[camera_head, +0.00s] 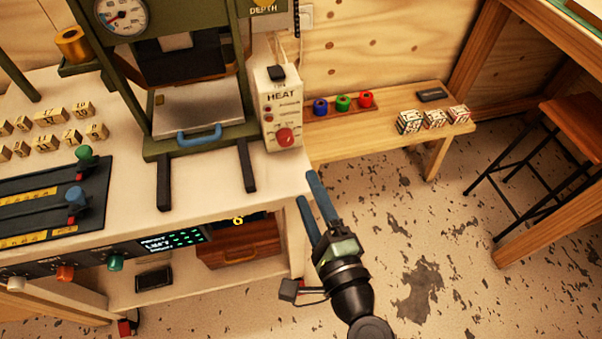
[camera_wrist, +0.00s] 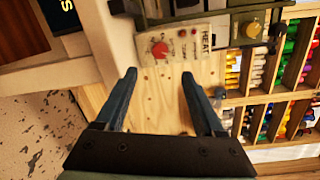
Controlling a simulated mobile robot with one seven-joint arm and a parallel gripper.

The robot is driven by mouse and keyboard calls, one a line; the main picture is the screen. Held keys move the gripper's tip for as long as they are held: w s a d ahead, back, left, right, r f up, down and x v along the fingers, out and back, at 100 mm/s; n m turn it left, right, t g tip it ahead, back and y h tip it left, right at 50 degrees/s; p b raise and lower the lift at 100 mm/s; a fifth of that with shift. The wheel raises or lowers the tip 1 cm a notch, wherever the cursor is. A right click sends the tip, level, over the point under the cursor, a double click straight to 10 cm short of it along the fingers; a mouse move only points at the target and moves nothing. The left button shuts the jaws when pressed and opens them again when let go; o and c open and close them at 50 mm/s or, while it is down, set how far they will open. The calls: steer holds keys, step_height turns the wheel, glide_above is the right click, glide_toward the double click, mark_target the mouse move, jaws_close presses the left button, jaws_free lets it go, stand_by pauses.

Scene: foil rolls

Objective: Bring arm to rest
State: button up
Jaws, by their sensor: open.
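My gripper (camera_head: 312,207) is open and empty, with two dark blue fingers spread apart. In the head view it hangs in the air near the right front corner of the workbench (camera_head: 292,186), over the speckled floor. In the wrist view my gripper (camera_wrist: 160,90) shows both fingers with nothing between them, and the plywood wall and the heat control box (camera_wrist: 180,45) lie beyond. The foil rolls, in blue, green and red (camera_head: 343,102), stand in a wooden holder on the low bench, apart from my gripper.
A green press (camera_head: 195,105) with a blue handle stands on the workbench, beside the heat box (camera_head: 281,110). The low wooden bench (camera_head: 390,130) holds patterned blocks (camera_head: 434,119). A stool (camera_head: 565,125) stands at the right. The floor (camera_head: 440,240) right of my gripper is clear.

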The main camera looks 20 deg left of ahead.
steer(key=shift+s+d, duration=0.3)
steer(key=shift+s, duration=0.05)
stand_by(0.3)
steer(key=w+d+r+n+t+h, duration=0.1)
steer(key=w+r+n+t, duration=0.15)
steer(key=r, duration=0.55)
steer(key=w+d+r+n+t+h, duration=0.1)
steer(key=w+r+n, duration=0.25)
steer(key=r, duration=0.45)
steer(key=w+d+r+n+t+h, duration=0.1)
steer(key=w+r+n, duration=0.25)
steer(key=r, duration=0.45)
steer(key=s+d+r+n+t+h+p, duration=0.1)
steer(key=r+p, duration=0.4)
steer(key=r, duration=0.9)
steer(key=s+d+r+n+t+h+p, duration=0.1)
steer(key=s+r+t+h+p, duration=0.3)
steer(key=r, duration=0.9)
steer(key=s+d+r+n+t+h+p, duration=0.2)
steer(key=s+r+p, duration=0.4)
steer(key=r, duration=0.8)
steer(key=shift+s+d+r+t+h, duration=0.25)
steer(key=shift+d+r+t+h, duration=0.25)
steer(key=shift+t, duration=0.55)
steer(key=shift+d+f, duration=0.1)
steer(key=shift+f, duration=0.05)
